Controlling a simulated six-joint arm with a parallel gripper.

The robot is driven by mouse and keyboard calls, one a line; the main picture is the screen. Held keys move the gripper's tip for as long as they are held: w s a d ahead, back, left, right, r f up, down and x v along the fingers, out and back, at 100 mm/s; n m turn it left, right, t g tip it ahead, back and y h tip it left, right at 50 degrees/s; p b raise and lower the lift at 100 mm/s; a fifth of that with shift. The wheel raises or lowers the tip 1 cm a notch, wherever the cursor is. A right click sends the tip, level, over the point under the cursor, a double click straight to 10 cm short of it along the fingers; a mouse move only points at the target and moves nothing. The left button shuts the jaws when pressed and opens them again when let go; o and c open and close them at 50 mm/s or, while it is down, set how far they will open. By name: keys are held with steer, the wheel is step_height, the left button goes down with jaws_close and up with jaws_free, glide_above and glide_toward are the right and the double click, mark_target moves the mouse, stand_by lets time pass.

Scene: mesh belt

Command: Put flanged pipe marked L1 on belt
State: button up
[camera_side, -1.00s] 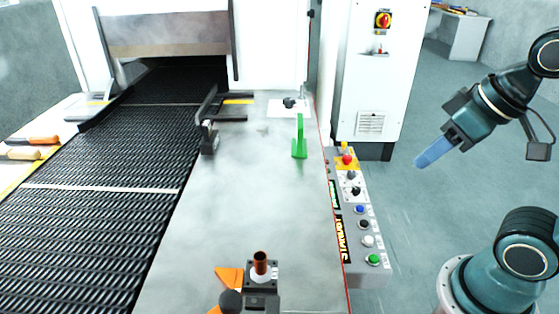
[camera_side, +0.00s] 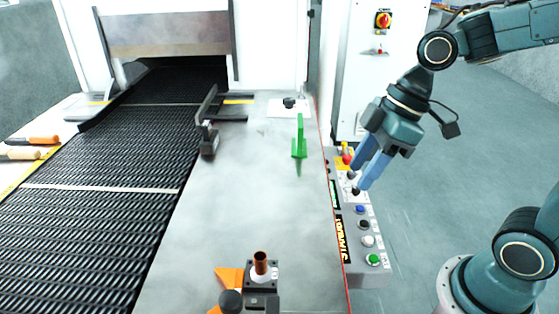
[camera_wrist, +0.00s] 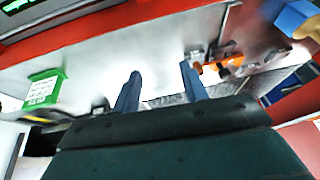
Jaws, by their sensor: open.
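A copper-brown pipe with a pale flange (camera_side: 260,263) stands upright in a dark fixture at the bottom of the side view. I cannot read any L1 mark on it. The black mesh belt (camera_side: 100,232) runs along the left, beside the grey metal table. My gripper (camera_side: 358,184) is open and empty, with its blue fingers pointing down over the button panel, right of the table. The two fingers also show apart in the wrist view (camera_wrist: 161,88). In that view, an orange part (camera_wrist: 228,65) lies beyond the right finger; the pipe cannot be clearly told there.
A green upright stand (camera_side: 299,142) is on the table. Orange clamp parts (camera_side: 228,278) sit left of the fixture. A dark bracket (camera_side: 209,125) stands between belt and table. The button panel (camera_side: 360,222) borders the table's right edge. The table's middle (camera_side: 235,205) is clear.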

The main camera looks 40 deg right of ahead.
steer(key=w+a+f+n+g+y, duration=0.5)
steer(key=n+y, duration=0.4)
steer(key=n, duration=0.2)
steer(key=shift+w+a+f, duration=0.8)
steer(key=shift+w+a, duration=0.15)
steer(key=shift+w, duration=0.25)
steer(key=shift+a, duration=0.1)
glide_toward(260, 257)
steer(key=shift+f+x, duration=0.2)
steer(key=shift+x, duration=1.1)
steer(key=shift+f+x, duration=0.2)
steer(key=shift+x, duration=1.05)
steer(key=shift+x, duration=2.45)
